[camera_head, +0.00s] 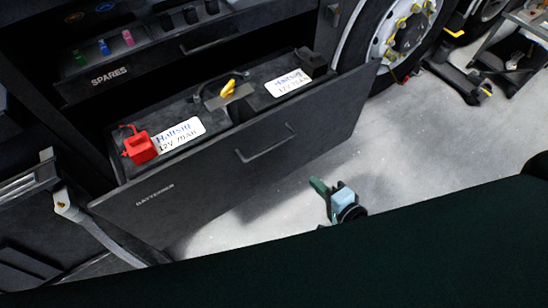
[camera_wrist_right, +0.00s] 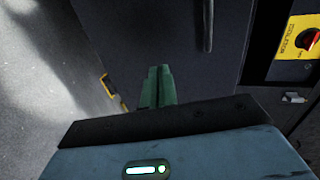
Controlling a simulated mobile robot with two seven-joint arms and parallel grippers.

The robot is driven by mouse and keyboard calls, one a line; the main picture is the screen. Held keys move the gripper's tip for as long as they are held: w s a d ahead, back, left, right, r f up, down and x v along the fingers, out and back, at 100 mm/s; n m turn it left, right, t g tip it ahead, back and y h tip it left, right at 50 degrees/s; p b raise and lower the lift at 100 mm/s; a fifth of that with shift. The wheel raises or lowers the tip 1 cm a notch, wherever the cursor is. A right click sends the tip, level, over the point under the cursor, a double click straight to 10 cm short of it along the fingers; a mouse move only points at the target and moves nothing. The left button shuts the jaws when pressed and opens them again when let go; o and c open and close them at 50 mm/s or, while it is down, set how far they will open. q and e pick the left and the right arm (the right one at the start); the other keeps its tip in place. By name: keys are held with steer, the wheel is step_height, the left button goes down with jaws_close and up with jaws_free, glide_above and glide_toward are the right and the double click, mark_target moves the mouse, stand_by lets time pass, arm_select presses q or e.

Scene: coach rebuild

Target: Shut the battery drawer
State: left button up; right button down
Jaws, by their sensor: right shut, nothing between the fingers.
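The battery drawer stands pulled out in the head view, its dark front panel (camera_head: 215,178) bearing a bar handle (camera_head: 265,143). Two batteries with white labels sit inside it, one with a red terminal cover (camera_head: 140,147). My right gripper (camera_head: 316,184), green-fingered on a pale blue body, is shut and empty. It is in front of the panel's lower right part, with floor showing around it. In the right wrist view, its closed fingers (camera_wrist_right: 157,86) overlap a dark panel with a handle (camera_wrist_right: 208,25). I cannot tell whether they touch. My left gripper is not in view.
A spares drawer (camera_head: 140,65) sits above and behind. A wheel (camera_head: 400,35) stands to the right of the battery drawer. The wrist view shows a yellow isolator plate (camera_wrist_right: 292,48) with a red knob. Grey floor (camera_head: 410,140) lies open at right.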

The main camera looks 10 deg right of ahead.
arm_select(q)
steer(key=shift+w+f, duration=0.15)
arm_select(e)
glide_above(286, 152)
steer(key=s+a, duration=0.1)
steer(key=s, duration=0.3)
steer(key=shift+a+f, duration=0.1)
steer(key=shift+f, duration=1.25)
